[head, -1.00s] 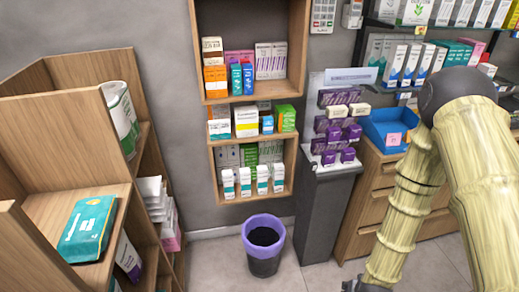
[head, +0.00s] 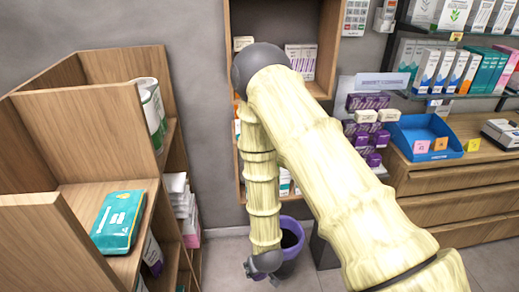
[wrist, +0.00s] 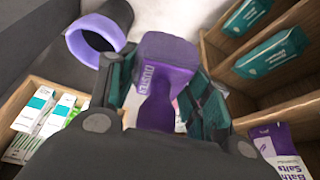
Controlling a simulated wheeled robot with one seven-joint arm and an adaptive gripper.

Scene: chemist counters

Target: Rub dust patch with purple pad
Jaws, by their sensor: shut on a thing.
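The purple pad (wrist: 168,52), a purple block with a handle and pale lettering, is between the fingers of my gripper (wrist: 158,78) in the wrist view. My gripper is shut on it. In the head view my gripper (head: 264,265) hangs low at the end of the arm, in front of the purple-rimmed bin; the pad cannot be made out there. I cannot make out the dust patch in either view.
The bin (head: 290,240) stands on the floor by the wall and shows in the wrist view (wrist: 92,38). Wooden shelving (head: 110,92) with a teal pack (head: 118,222) is at the left. A counter with a blue tray (head: 424,138) is at the right.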

